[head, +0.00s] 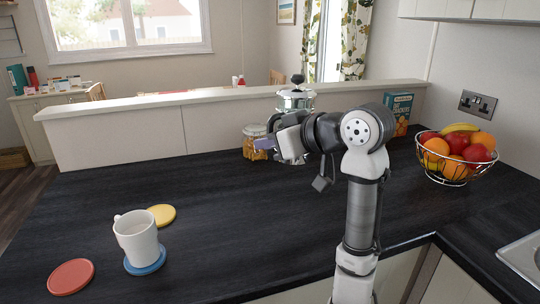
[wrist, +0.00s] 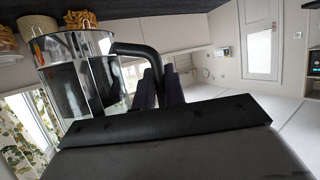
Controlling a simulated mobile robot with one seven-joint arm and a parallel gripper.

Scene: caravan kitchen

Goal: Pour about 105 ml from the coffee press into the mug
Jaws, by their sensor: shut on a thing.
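The coffee press (head: 295,101) is a shiny metal-and-glass pot with a dark knob on its lid. It is upright at the back of the counter, largely hidden by my gripper and arm in the head view. In the wrist view the press (wrist: 85,72) shows with its black handle between my fingers. My gripper (head: 268,144), with purple fingers, is shut on that handle; it also shows in the wrist view (wrist: 162,88). I cannot tell whether the press touches the counter. The white mug (head: 136,238) stands upright on a blue coaster (head: 146,267) at front left. Its inside is not clear.
A food jar (head: 253,137) stands close left of the press. A yellow coaster (head: 162,214) and red coaster (head: 71,277) lie near the mug. A cracker box (head: 400,112) and fruit bowl (head: 457,173) are at right. A low ledge (head: 190,98) runs behind. The counter's middle is clear.

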